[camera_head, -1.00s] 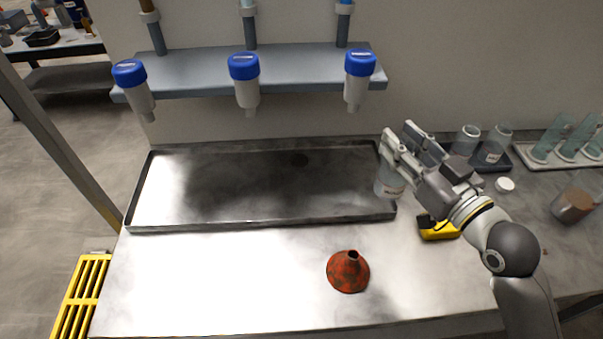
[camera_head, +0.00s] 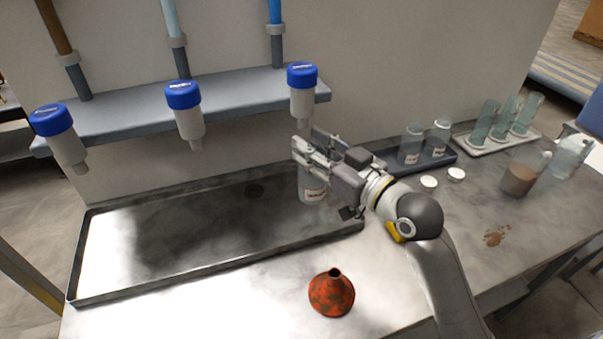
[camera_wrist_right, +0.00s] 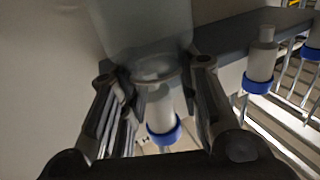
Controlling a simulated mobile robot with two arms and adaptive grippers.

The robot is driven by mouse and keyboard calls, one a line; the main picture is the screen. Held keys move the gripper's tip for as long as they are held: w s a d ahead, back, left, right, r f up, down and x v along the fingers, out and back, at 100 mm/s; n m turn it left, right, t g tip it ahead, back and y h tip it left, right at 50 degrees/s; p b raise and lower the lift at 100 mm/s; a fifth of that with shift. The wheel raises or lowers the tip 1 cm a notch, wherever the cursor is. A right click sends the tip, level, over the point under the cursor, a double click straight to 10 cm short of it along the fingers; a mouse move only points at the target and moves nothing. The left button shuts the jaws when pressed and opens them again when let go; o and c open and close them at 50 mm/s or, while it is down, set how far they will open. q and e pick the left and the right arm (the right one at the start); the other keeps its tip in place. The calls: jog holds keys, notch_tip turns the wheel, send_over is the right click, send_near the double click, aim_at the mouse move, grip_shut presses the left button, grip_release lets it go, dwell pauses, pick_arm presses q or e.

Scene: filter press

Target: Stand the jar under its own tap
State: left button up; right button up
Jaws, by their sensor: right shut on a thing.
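A clear jar (camera_head: 312,190) with a small printed label is in my right gripper (camera_head: 315,150), at the right end of the metal tray (camera_head: 150,268). The gripper is shut on the jar near its top. In the right wrist view the jar (camera_wrist_right: 145,30) fills the top between the fingers. I cannot tell whether its base touches the tray. Three white taps with blue caps hang from the shelf: a left tap (camera_head: 58,135), a middle tap (camera_head: 188,112) and a right tap (camera_head: 302,88). The right tap is just above and behind the gripper. My left gripper is out of view.
To the right are two jars (camera_head: 411,145) on a dark tray (camera_head: 432,163), white lids (camera_head: 428,181), a rack of tubes (camera_head: 505,143) and a beaker of brown matter (camera_head: 520,178).

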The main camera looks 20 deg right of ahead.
jog(key=w+f, duration=0.5)
jog(key=f, duration=0.4)
jog(key=shift+w+a+f+b, duration=0.15)
jog(key=shift+w+a+b, duration=0.1)
jog(key=shift+b, duration=0.15)
jog(key=shift+f, duration=0.15)
jog(key=o, duration=1)
